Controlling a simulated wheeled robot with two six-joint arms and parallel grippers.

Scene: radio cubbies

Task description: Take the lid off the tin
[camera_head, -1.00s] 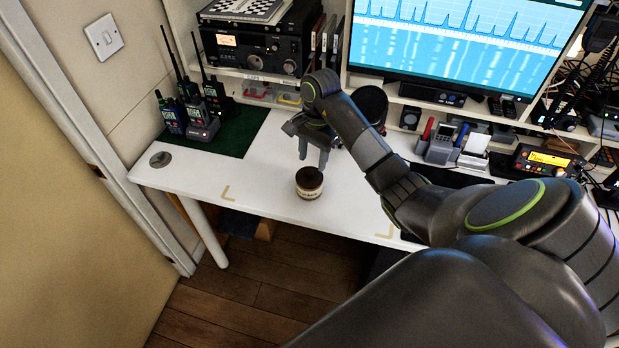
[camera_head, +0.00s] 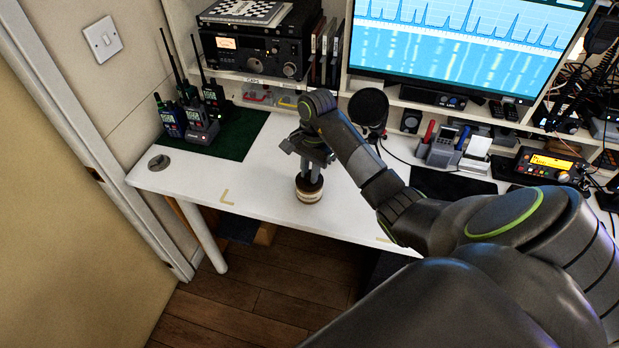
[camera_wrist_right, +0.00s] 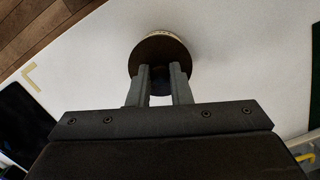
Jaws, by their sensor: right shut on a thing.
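The tin (camera_head: 309,196) stands upright on the white desk near its front edge, with a cream band around its side. Its dark brown lid (camera_head: 300,182) is on top, and in the right wrist view the lid (camera_wrist_right: 150,47) shows as a dark disc hiding most of the tin (camera_wrist_right: 158,34). My right gripper (camera_head: 312,176) comes down from above with its fingers at the top of the lid. In the wrist view its fingers (camera_wrist_right: 163,76) are shut on the lid's dark middle part, which is mostly hidden between them. My left gripper is not in view.
Handheld radios (camera_head: 195,112) stand on a green mat (camera_head: 237,135) at the back left. A microphone (camera_head: 368,108) stands behind my right arm. The white desk (camera_head: 255,180) is clear around the tin, with tape corner marks on it.

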